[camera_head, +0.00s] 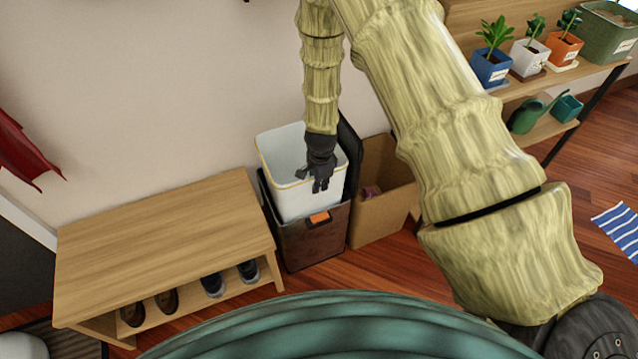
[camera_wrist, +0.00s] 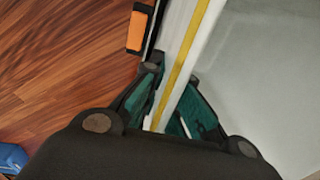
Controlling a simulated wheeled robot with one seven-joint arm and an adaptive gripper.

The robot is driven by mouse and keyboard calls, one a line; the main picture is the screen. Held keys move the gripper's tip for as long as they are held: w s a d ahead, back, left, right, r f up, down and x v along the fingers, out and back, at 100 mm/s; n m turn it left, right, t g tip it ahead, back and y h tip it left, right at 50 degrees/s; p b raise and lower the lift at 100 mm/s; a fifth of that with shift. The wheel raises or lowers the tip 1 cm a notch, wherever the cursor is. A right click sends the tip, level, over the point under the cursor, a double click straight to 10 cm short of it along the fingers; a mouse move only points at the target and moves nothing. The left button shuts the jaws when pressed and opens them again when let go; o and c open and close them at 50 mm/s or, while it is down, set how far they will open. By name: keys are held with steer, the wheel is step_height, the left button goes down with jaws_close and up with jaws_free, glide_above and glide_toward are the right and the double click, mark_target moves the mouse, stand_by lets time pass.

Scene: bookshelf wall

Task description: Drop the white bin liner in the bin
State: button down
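The white bin liner (camera_head: 287,197), a box with a yellow line round its rim, stands well above the dark brown bin (camera_head: 297,251), which has an orange tag. Its lower end appears to be inside the bin's mouth; how deep is hidden. My gripper (camera_head: 320,186) is at the liner's front right rim. In the wrist view, the teal-padded fingers of my gripper (camera_wrist: 172,100) lie on both sides of the liner's wall (camera_wrist: 182,65) and appear closed on it. The bin's orange tag (camera_wrist: 137,31) shows beside the wall.
A wooden bench (camera_head: 160,235) with shoes beneath stands left of the bin. An open cardboard box (camera_head: 382,215) stands close on the right. A plant shelf (camera_head: 540,80) is at the upper right. The wall is close behind.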

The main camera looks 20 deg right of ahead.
mark_target(319, 206)
steer(key=shift+f+b, duration=3.15)
steer(key=shift+f, duration=1.25)
steer(key=c, duration=1.6)
jaws_free()
steer(key=shift+o, duration=0.2)
step_height(319, 206, up, 12)
steer(key=s+d+f+n+h+p, duration=0.1)
steer(key=s+f+n+p, duration=0.25)
steer(key=s, duration=0.55)
steer(key=s+d+f+n+p, duration=0.1)
steer(key=s+f+n+p, duration=0.15)
steer(key=s+n, duration=0.45)
steer(key=s+a+r+n+p, duration=0.1)
steer(key=s+a+n+p, duration=0.1)
steer(key=s, duration=0.8)
steer(key=s+a+r+n+y+p, duration=0.1)
steer(key=s+n+p, duration=0.3)
steer(key=s, duration=0.6)
steer(key=shift+s+a+n+g, duration=0.3)
steer(key=shift+a+n, duration=0.05)
steer(key=shift+a, duration=0.25)
